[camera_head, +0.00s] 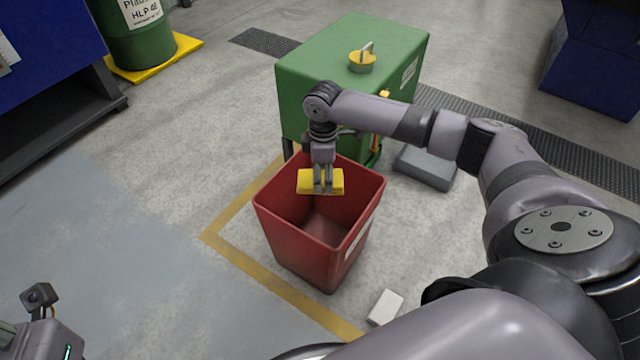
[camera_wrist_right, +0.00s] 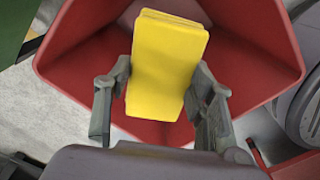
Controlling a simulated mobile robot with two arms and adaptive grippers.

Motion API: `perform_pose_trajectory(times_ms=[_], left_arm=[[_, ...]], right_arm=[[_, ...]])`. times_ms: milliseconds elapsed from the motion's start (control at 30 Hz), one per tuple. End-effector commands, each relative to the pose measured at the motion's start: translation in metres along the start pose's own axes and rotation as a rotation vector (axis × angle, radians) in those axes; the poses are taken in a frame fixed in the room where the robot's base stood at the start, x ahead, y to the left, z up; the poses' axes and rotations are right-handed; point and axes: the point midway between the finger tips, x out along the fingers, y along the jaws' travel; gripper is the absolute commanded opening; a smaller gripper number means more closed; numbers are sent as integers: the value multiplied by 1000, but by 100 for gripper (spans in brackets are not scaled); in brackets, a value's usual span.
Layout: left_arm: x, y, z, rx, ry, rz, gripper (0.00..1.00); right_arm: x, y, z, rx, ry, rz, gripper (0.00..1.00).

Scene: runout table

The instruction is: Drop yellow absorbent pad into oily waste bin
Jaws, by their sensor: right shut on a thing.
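The yellow absorbent pad (camera_head: 305,182) is a flat, thick rectangle held over the mouth of the red bin (camera_head: 290,240). My right gripper (camera_head: 323,187) is shut on the pad and points down above the bin's open top. In the right wrist view the pad (camera_wrist_right: 168,65) sits between the two fingers of the gripper (camera_wrist_right: 160,95), with the red bin's walls (camera_wrist_right: 262,45) around it. The visible part of the bin's inside looks empty. A white label is on the bin's right side. Part of my left arm shows at the lower left; its gripper fingers are out of view.
A green tank (camera_head: 340,55) with a yellow cap stands right behind the bin. A grey block (camera_head: 426,168) and a small white block (camera_head: 385,307) lie on the floor. A green drum (camera_head: 145,35) stands at the back left. Floor left of the bin is clear.

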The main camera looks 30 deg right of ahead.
Motion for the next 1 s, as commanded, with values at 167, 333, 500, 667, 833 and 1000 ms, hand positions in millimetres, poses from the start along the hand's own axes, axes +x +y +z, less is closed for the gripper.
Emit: perform_pose_trajectory(times_ms=[167, 333, 500, 667, 833, 1000], left_arm=[[0, 0, 0, 0, 0, 0, 0], [0, 0, 0, 0, -1, 0, 0], [0, 0, 0, 0, -1, 0, 0], [0, 0, 0, 0, -1, 0, 0], [0, 0, 0, 0, -2, 0, 0], [0, 0, 0, 0, -1, 0, 0]], right_arm=[[0, 0, 0, 0, 0, 1, 55], [0, 0, 0, 0, 0, 1, 67], [0, 0, 0, 0, 0, 1, 74], [0, 0, 0, 0, 0, 0, 74], [-6, 1, 0, -1, 2, 2, 74], [-34, 1, 0, -2, 3, 4, 74]])
